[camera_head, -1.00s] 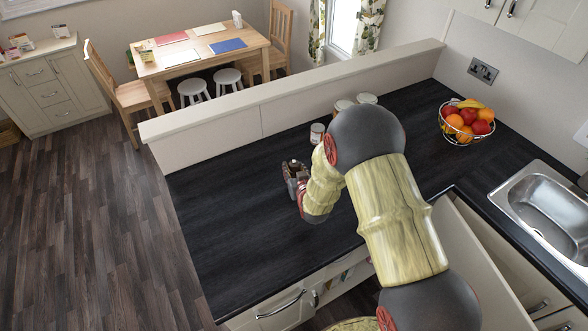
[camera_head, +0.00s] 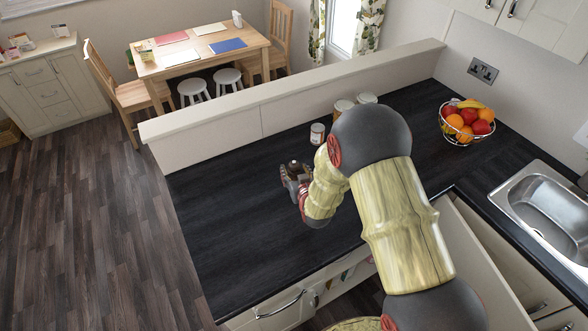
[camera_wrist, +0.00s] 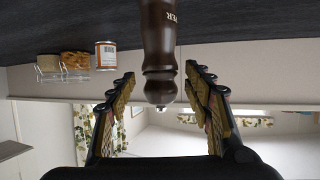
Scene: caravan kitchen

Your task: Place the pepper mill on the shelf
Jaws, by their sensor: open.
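The dark brown pepper mill (camera_wrist: 158,45) has pale lettering and a metal knob at its top end. The wrist view shows it upside down, standing upright on the dark worktop (camera_head: 235,230). In the head view only a small part of the mill (camera_head: 294,165) shows beside my gripper (camera_head: 293,180). My gripper also shows in the wrist view (camera_wrist: 160,95), open, with a finger on each side of the mill's upper end. Clear gaps show between fingers and mill. I cannot tell which surface is the shelf.
A labelled tin (camera_head: 317,133) and lidded jars (camera_head: 366,98) stand near the low partition (camera_head: 255,97). A wire fruit bowl (camera_head: 467,121) and a sink (camera_head: 545,205) are at the right. The worktop's left part is clear. A cupboard door (camera_head: 480,260) stands open below.

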